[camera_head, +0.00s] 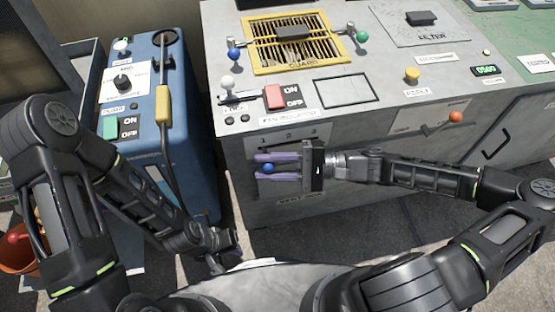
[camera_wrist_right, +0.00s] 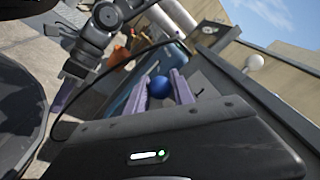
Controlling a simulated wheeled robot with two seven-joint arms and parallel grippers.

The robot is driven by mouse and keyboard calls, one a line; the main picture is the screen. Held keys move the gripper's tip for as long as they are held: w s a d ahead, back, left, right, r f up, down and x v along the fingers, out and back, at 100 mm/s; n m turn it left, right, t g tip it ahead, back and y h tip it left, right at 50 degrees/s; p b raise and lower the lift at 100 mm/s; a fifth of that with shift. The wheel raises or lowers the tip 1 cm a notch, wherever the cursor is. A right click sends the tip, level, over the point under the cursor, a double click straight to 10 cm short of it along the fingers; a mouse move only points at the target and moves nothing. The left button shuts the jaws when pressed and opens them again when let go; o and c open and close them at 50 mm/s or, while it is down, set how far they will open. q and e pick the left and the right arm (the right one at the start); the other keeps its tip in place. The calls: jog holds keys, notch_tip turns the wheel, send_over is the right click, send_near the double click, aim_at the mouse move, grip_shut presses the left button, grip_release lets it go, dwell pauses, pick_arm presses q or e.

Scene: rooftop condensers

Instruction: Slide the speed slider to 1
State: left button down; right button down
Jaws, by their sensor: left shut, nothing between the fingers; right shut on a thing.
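The speed slider's blue ball knob (camera_head: 268,169) is on the front face of the grey condenser unit, on a pale panel (camera_head: 312,131) marked with numbers, 1 at the left and 2 beside it. The knob stands roughly below the 1. My right gripper (camera_head: 270,166) reaches in from the right with its purple fingers shut on the knob. The right wrist view also shows the blue knob (camera_wrist_right: 159,87) between both fingers. The slot behind the knob is mostly hidden by the fingers. My left gripper (camera_head: 218,262) hangs low near the floor, shut and empty, apart from everything.
A blue machine (camera_head: 178,128) with a yellow-handled lever stands at the left. On the grey unit's top are a red ON/OFF switch (camera_head: 274,97), a white knob (camera_head: 227,81) and a yellow guard frame (camera_head: 300,69). An orange knob (camera_head: 456,117) is on its front, right.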

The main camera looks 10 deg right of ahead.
jog(key=shift+s+a, duration=0.1)
jog(key=shift+a, duration=0.05)
jog(key=c, duration=1.1)
grip_release()
jog(key=shift+a, duration=0.1)
jog(key=d+p, duration=0.1)
jog(key=d, duration=0.6)
jog(key=shift+s+d, duration=0.4)
jog(key=shift+s, duration=0.05)
